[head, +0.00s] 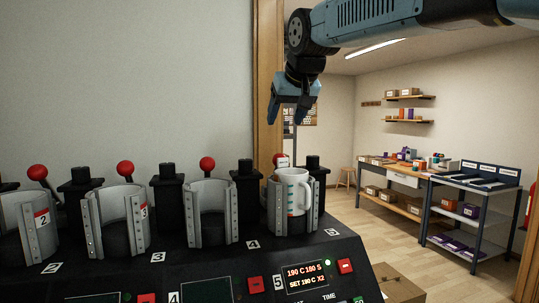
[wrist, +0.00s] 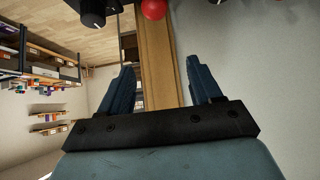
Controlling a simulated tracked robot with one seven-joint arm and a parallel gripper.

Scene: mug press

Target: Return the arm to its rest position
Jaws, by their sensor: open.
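My gripper (head: 291,112) hangs pointing down at the upper middle of the head view, above and apart from the mug press. In the wrist view my gripper (wrist: 163,85) has its two blue fingers spread with nothing between them. A white mug (head: 293,192) stands upright in the rightmost clamp (head: 278,210), labelled 5. Its handle faces right, and it has small coloured marks. The clamp partly hides it. My arm reaches in from the upper right.
Other clamps (head: 211,215) with red-knobbed levers (head: 207,163) stand in a row to the left and look empty. A control panel (head: 305,280) with red buttons lies in front. A wooden post (head: 268,80) is behind my gripper. A workbench (head: 415,175) and shelves stand at the back right.

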